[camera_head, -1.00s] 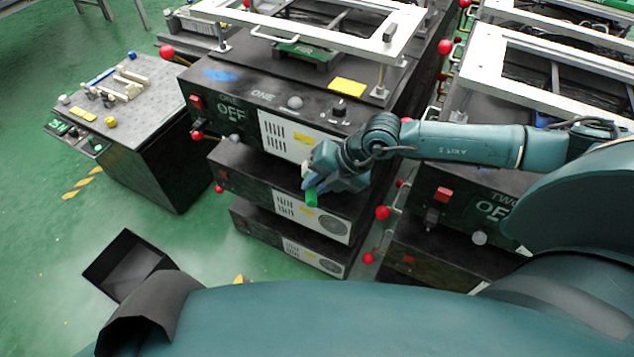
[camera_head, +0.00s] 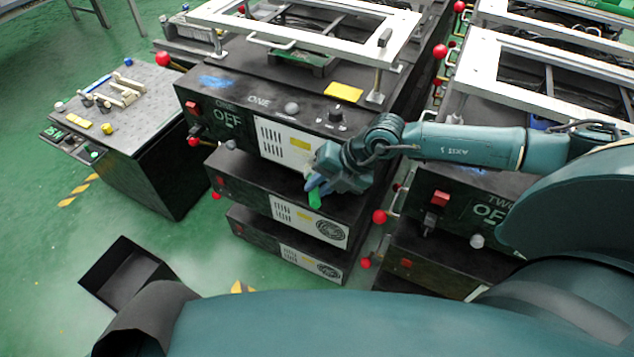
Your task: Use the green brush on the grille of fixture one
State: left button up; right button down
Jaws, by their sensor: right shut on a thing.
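Fixture one (camera_head: 240,118) is a black box unit marked ONE and OFF, with a white front panel. The grille (camera_head: 272,138) is the set of dark slots at the left of that panel. My right gripper (camera_head: 317,190) is in front of the panel's lower right, to the right of the grille and lower than it. It is shut on the green brush (camera_head: 315,198), whose green end shows below the fingers. The rest of the brush is hidden by the gripper. Whether the brush touches the panel cannot be told. My left gripper is not in view.
Fixture two (camera_head: 470,200) stands at the right, with red ball levers (camera_head: 379,216) in the gap between. Two lower black units (camera_head: 310,222) sit under fixture one. A grey-topped control desk (camera_head: 125,110) is at the left. A black open bin (camera_head: 125,275) is at lower left.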

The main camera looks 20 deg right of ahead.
jog(key=shift+s+d+r+p, duration=0.9)
jog(key=shift+s+d+p, duration=1.95)
jog(key=shift+s, duration=0.8)
jog(key=shift+w+a+f, duration=0.1)
jog(key=shift+w+a, duration=0.9)
jog(key=shift+w, duration=0.3)
jog(key=shift+w+a+r, duration=0.1)
jog(key=shift+w+a, duration=0.85)
jog(key=shift+w, duration=0.4)
jog(key=shift+w+a+f, duration=0.1)
jog(key=shift+w+a, duration=0.9)
jog(key=shift+w, duration=0.3)
jog(key=shift+r+p, duration=0.75)
jog(key=shift+p, duration=0.25)
jog(key=shift+a+r, duration=0.1)
jog(key=shift+s+d+r+p, duration=0.75)
jog(key=shift+s+d+p, duration=2.4)
jog(key=shift+s+p, duration=0.8)
jog(key=shift+w+a+p, duration=0.25)
jog(key=shift+w+a, duration=0.8)
jog(key=shift+w, duration=0.3)
jog(key=shift+w+a+p, duration=0.2)
jog(key=shift+w+a, duration=0.8)
jog(key=shift+w, duration=0.35)
jog(key=shift+w+a+p, duration=0.25)
jog(key=shift+w+a, duration=0.8)
jog(key=shift+w, duration=0.3)
jog(key=shift+s, duration=0.1)
